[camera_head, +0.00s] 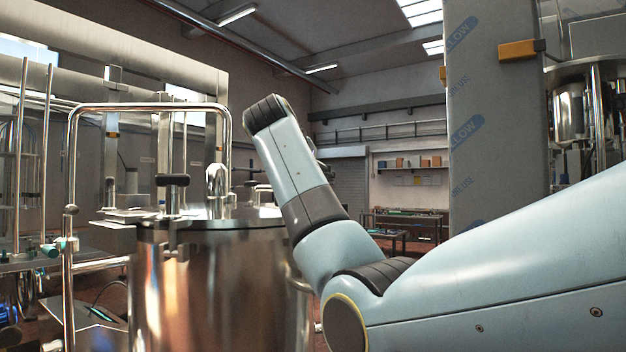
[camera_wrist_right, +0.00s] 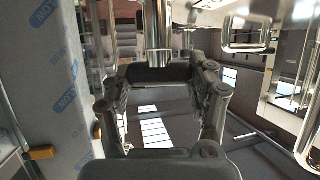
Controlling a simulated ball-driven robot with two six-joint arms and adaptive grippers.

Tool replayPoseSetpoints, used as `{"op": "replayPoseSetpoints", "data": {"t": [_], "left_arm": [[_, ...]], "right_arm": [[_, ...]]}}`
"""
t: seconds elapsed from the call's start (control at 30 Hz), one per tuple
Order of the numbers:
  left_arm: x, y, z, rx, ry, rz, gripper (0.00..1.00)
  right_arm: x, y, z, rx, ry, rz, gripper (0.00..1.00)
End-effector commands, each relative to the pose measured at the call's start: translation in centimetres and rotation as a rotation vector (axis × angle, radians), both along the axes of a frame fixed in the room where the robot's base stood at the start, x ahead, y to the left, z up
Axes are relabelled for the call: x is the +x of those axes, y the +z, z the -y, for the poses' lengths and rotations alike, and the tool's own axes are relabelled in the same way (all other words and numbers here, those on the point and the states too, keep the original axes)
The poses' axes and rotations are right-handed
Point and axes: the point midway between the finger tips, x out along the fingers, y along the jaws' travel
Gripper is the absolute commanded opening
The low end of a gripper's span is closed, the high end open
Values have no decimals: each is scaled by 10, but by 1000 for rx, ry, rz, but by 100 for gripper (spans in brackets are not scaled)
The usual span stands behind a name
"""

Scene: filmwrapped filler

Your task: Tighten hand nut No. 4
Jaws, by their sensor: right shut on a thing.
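In the right wrist view, my right gripper (camera_wrist_right: 160,82) is shut on a hand nut (camera_wrist_right: 160,73). Its black crossbar spans between the two fingers, and a shiny steel stem rises from it in the picture. I cannot read a number on it. In the head view my right arm crosses from the right, and its gripper cannot be made out. A steel vessel (camera_head: 215,285) stands at left centre. My left gripper is in neither view.
A bent steel pipe frame (camera_head: 150,107) arches over the vessel's left side. A film-wrapped column (camera_head: 490,120) stands behind my right arm, with an orange clip (camera_head: 520,49) on it. A workbench (camera_head: 405,222) stands far back.

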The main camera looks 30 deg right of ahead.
Motion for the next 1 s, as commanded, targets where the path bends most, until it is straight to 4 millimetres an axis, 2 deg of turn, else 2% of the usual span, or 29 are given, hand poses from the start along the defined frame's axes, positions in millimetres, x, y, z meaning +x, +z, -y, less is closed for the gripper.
{"op": "replayPoseSetpoints", "data": {"t": [0.3, 0.5, 1.0], "left_arm": [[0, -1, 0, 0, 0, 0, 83], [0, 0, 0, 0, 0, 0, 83], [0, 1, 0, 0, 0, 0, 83]], "right_arm": [[1, 1, -1, -2, -298, -4, 26], [0, 1, 0, -3, -434, -3, 26], [0, 0, 0, -1, -590, -2, 26]]}}
